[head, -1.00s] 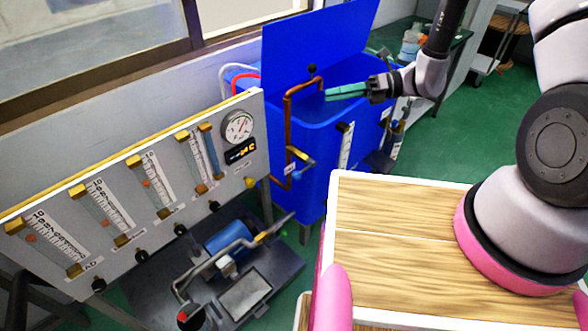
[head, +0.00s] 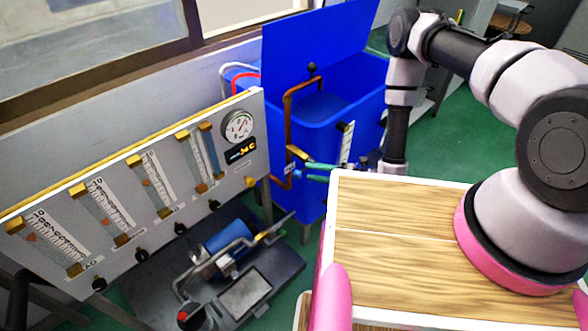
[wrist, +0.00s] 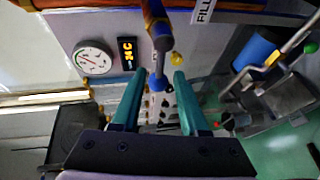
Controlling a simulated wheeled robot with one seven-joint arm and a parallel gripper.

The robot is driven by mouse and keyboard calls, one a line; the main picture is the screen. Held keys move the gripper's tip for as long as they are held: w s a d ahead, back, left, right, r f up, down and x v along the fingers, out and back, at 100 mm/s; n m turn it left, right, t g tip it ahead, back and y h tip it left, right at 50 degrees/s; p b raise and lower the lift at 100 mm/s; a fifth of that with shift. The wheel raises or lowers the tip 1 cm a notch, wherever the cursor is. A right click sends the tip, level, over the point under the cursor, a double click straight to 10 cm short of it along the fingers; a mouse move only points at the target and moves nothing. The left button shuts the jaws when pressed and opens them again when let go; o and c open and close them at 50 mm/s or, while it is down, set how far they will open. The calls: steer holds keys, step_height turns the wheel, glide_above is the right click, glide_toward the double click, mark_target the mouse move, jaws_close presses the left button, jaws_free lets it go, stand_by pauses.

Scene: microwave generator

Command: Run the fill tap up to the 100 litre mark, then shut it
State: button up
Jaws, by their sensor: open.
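The fill tap (head: 298,153) is a brass valve with a lever on the copper pipe (head: 288,115) at the front of the blue tank (head: 315,140). In the wrist view the tap's lever (wrist: 159,62) points down the picture, and its blue end lies between my fingertips. My gripper (head: 309,170) is open, its teal fingers at the lever; it also shows in the wrist view (wrist: 154,76). I cannot tell whether either finger touches. A white scale strip (head: 346,143) is on the tank's side; its marks and the water level are too small to read.
A panel (head: 150,190) with several flow tubes, a round gauge (head: 238,125) and a small display stands left of the tap. A blue pump (head: 228,241) sits on a dark base below.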

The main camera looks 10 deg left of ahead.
mark_target(302, 170)
steer(key=x, duration=0.7)
steer(key=shift+a, duration=0.1)
jaws_close()
stand_by(1.2)
